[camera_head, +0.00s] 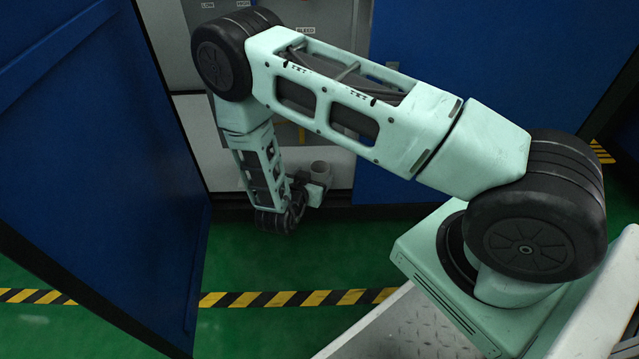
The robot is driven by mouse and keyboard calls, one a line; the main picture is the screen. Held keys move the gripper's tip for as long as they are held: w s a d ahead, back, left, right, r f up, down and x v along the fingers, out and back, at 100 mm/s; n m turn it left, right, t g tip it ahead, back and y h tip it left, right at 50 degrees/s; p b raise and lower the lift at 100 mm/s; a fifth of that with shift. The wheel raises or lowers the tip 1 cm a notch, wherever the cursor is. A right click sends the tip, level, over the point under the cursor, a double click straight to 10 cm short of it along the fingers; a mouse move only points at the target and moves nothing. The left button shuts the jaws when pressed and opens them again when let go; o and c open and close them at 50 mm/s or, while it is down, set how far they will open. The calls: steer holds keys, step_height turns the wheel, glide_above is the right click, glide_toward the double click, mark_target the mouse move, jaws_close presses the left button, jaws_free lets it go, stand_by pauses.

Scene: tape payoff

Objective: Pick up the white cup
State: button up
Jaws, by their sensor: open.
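The jaws are open. The fingers are too small and too hidden by my wrist to make out, and I cannot tell whether they touch the pale thing.
An open blue door (95,150) stands close on the left. Another blue panel (440,60) is right of the opening. The grey cabinet interior (190,70) carries labels. The green floor (245,265) is clear, crossed by a yellow-black stripe (300,298).

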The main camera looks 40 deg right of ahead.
mark_target(323, 164)
steer(key=b+x, duration=0.1)
steer(key=x, duration=0.2)
steer(key=shift+w+d+f, duration=0.15)
steer(key=shift+w+d, duration=0.05)
steer(key=b+x, duration=0.4)
steer(key=shift+w+f, duration=0.1)
steer(key=shift+f, duration=0.05)
steer(key=shift+w+d, duration=0.3)
steer(key=shift+d, duration=0.1)
steer(key=shift+c, duration=0.3)
steer(key=c, duration=1)
